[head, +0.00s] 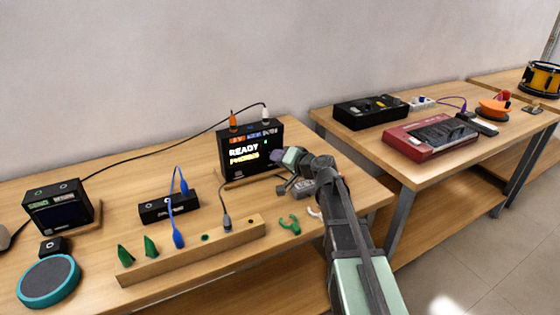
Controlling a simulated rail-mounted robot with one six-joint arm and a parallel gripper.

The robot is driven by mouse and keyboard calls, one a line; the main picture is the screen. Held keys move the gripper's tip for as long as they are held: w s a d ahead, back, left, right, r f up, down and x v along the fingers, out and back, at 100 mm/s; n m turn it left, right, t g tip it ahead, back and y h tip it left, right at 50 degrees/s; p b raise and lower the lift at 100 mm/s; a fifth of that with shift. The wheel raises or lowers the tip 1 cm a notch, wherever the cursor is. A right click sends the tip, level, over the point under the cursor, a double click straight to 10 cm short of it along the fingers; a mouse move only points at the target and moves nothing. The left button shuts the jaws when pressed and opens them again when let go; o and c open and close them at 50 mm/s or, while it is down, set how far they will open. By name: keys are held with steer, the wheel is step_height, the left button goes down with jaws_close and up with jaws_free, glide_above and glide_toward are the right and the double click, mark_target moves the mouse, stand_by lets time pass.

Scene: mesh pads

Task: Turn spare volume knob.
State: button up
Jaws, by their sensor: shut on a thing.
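A black box with a lit screen reading "READY PHONES" (243,155) stands upright on the left table. Orange and white plugs sit in its top. My gripper (279,157) is at the lower right of this box's front face, reaching in from the right. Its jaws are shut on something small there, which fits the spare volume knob. The knob is hidden by the jaws, and I cannot see which way it is turned.
A wooden rail (190,250) with green pegs and cables stands in front of the box. A black device (168,207) sits left of it, with a small screen unit (58,205) and a teal round pad (48,281) further left. A green hook (290,224) lies near my arm.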

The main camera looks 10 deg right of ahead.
stand_by(0.4)
steer(key=o, duration=0.9)
steer(key=shift+o, duration=0.2)
steer(key=p+v, duration=0.2)
steer(key=v, duration=0.9)
steer(key=shift+f+p, duration=0.1)
steer(key=shift+p, duration=0.2)
